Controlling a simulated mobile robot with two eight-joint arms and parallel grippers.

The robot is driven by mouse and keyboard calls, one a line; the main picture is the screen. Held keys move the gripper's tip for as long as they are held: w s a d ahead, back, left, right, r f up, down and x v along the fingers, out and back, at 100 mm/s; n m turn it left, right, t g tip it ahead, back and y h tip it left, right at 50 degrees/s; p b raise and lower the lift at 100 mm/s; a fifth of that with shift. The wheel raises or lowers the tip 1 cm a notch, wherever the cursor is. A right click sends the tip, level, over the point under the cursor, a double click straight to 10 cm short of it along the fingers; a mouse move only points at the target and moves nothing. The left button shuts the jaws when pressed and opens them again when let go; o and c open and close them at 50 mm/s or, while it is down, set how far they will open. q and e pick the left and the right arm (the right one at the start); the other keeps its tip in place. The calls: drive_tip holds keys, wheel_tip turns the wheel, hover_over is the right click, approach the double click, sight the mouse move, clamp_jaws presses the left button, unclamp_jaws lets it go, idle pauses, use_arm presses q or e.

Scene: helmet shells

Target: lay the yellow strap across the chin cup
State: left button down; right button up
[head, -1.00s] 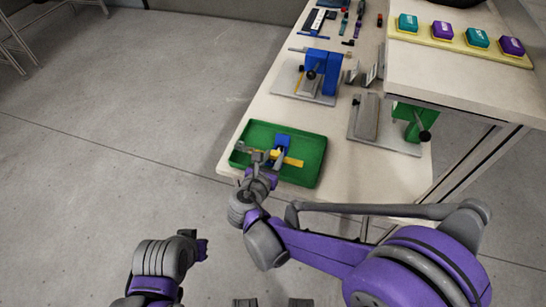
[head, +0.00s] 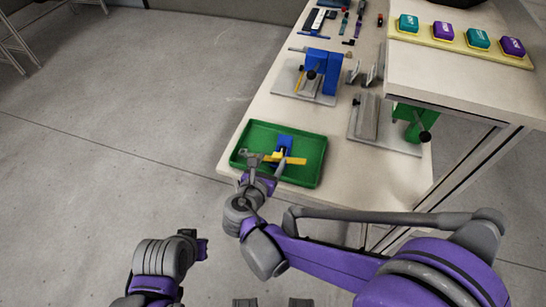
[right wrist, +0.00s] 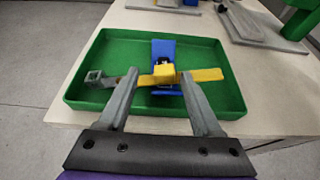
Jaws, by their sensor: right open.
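The yellow strap (right wrist: 208,75) lies across the blue chin cup (right wrist: 163,49) in the right wrist view, with a grey buckle-like end (right wrist: 95,79) to the left and a raised yellow block at its middle. In the head view the strap (head: 297,161) and the blue cup (head: 284,142) show in the green tray. My right gripper (right wrist: 158,76) is open, its fingers apart on either side of the cup's middle, over the strap. Whether the fingers touch the strap I cannot tell. My left gripper (head: 201,248) is low, off the table; its jaws are unclear.
The green tray (head: 313,145) sits at the table's near left corner. Behind it stand a blue fixture (head: 322,70) and a green fixture (head: 412,117) on grey plates. A raised shelf at the right holds teal and purple boxes. Open floor lies left.

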drive_tip(key=v, duration=1)
drive_tip(key=s+d+f+m+g, duration=0.3)
drive_tip(key=d+m, duration=0.5)
drive_tip(key=d, duration=0.1)
drive_tip(key=s+d+f+m+g, duration=0.2)
drive_tip(key=d+m+g, duration=0.1)
drive_tip(key=d+m, duration=0.5)
drive_tip(key=s+d+m+g+y, duration=0.1)
drive_tip(key=s+m, duration=0.3)
drive_tip(key=m, duration=0.4)
drive_tip(key=s+d+f+m+y, duration=0.1)
drive_tip(key=s+d+m+y, duration=0.2)
drive_tip(key=m, duration=0.5)
drive_tip(key=shift+s+g, duration=0.4)
drive_tip(key=shift+s, duration=0.15)
drive_tip(key=shift+d, duration=0.15)
